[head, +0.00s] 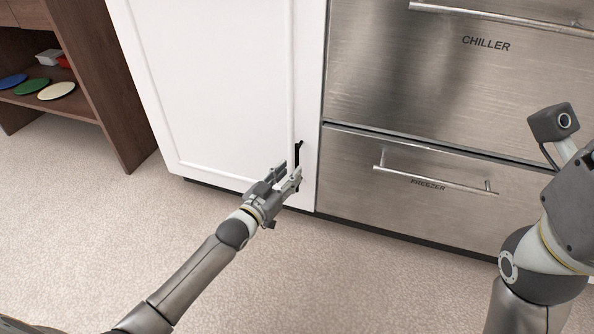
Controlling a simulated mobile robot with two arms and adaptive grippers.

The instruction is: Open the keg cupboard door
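The keg cupboard door (225,85) is a white panelled door in the middle of the head view, and it looks closed. Its black vertical handle (298,154) is near the door's lower right edge. My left gripper (289,174) is at the handle, with its two fingers apart. The fingers partly hide the handle, and I cannot tell whether they touch it. My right arm is at the right edge of the view, and its gripper fingers do not show.
A steel unit with a chiller drawer (460,75) above a freezer drawer (430,190) stands right of the door, and its bar handles stick out. A brown shelf (85,100) with coloured discs is at the left. The carpet (110,230) before the door is clear.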

